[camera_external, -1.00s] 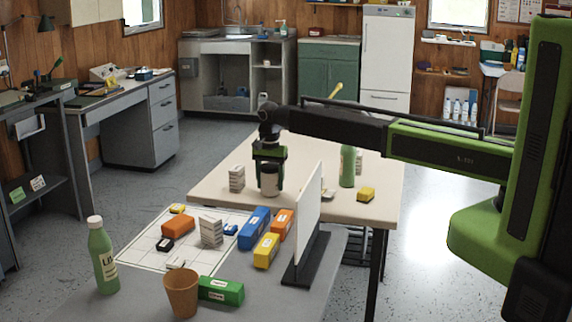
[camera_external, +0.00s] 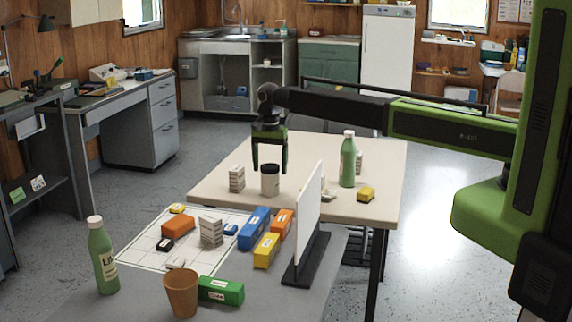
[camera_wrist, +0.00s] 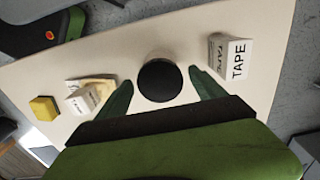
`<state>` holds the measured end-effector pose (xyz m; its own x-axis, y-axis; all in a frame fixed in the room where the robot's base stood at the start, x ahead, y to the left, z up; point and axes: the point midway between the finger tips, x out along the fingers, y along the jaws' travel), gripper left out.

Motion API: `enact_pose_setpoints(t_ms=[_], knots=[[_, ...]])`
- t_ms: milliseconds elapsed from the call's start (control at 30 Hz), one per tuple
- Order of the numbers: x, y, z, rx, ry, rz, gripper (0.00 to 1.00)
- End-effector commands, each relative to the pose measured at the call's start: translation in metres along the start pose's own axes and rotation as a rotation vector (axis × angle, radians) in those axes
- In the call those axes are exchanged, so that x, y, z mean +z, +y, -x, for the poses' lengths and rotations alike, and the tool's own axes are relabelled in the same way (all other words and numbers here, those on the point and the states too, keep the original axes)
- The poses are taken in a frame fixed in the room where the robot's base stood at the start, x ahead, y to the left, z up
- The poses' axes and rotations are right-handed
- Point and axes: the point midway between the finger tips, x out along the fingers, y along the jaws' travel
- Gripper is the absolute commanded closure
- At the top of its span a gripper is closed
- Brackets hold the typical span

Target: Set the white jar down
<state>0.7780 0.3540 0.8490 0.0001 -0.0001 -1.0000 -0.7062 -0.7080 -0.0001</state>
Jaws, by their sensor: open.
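The white jar (camera_external: 270,183) with a black lid stands upright on the cream table (camera_external: 215,190). In the wrist view I see its round black lid (camera_wrist: 159,80) from above. My gripper (camera_external: 269,168) is open above the jar, with its fingers apart and clear of it. In the wrist view my gripper's fingertips (camera_wrist: 158,88) lie on either side of the lid, with gaps between.
A tape box (camera_external: 237,178) stands close left of the jar; it also shows in the wrist view (camera_wrist: 229,60). A green bottle (camera_external: 348,160) and a yellow block (camera_external: 366,194) are to the right. A white upright panel (camera_external: 309,215) stands in front.

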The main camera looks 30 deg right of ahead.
Motion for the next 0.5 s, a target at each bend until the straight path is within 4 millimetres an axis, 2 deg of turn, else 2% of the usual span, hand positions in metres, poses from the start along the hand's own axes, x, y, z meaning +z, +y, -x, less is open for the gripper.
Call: enact_pose_setpoints(t_ms=[33, 200, 300, 500], knots=[[0.0, 0.0, 0.026, 0.0, 0.0, 0.0, 0.21], [0.0, 0.0, 0.056, 0.0, 0.0, 0.0, 0.21], [0.0, 0.0, 0.062, 0.0, 0.0, 0.0, 0.21], [0.0, 0.0, 0.06, 0.0, 0.0, 0.0, 0.21]])
